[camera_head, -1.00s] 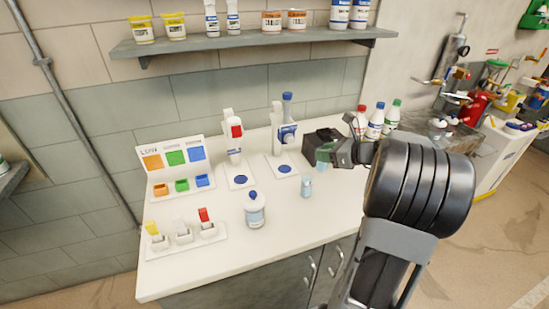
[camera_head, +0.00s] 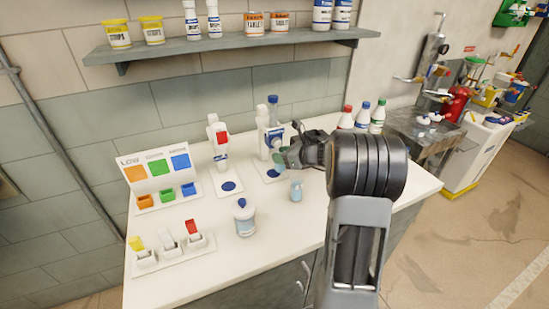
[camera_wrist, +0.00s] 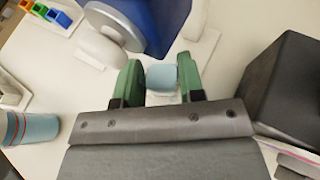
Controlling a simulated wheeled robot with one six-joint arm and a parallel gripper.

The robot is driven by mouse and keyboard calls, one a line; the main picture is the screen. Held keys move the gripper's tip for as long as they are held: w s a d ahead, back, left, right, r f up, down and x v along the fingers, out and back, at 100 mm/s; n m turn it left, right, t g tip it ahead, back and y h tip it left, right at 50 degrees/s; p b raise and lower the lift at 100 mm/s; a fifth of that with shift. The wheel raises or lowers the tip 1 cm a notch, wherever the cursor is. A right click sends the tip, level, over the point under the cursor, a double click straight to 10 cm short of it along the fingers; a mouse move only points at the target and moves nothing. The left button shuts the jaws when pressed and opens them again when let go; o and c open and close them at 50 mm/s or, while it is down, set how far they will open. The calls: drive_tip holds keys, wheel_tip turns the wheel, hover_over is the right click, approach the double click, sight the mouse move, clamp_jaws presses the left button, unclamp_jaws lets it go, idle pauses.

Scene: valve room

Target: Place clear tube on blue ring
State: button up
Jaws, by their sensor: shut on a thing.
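My gripper (camera_wrist: 161,82) is shut on the clear tube (camera_wrist: 162,77), which looks pale blue between the two green fingers. In the head view my gripper (camera_head: 281,158) is at the right-hand dispenser (camera_head: 263,135), which has a blue and white body. A blue ring (camera_head: 272,173) lies on the white base plate of that dispenser, just below and left of my fingers. Another blue ring (camera_head: 229,187) lies on the plate of the left dispenser (camera_head: 218,145). The wrist view shows no ring; the tube and fingers cover that part of the plate. Whether the tube touches the plate I cannot tell.
A pale blue cup (camera_head: 296,190) stands in front of the right dispenser. A white bottle with a blue cap (camera_head: 245,218) stands nearer the front. A black box (camera_wrist: 285,95) is close on the right in the wrist view. Capped bottles (camera_head: 362,117) stand behind right.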

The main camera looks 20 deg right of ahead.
sight(275, 174)
drive_tip(key=shift+w+a+f, duration=0.65)
drive_tip(key=shift+w+f, duration=0.2)
drive_tip(key=shift+w, duration=0.1)
drive_tip(key=shift+w+a+f, duration=0.1)
drive_tip(key=shift+w+f, duration=0.15)
drive_tip(key=shift+f, duration=0.05)
drive_tip(key=shift+f, duration=0.1)
drive_tip(key=o, duration=1)
drive_tip(key=shift+r, duration=0.25)
drive_tip(key=v, duration=1.2)
drive_tip(key=shift+b, duration=0.35)
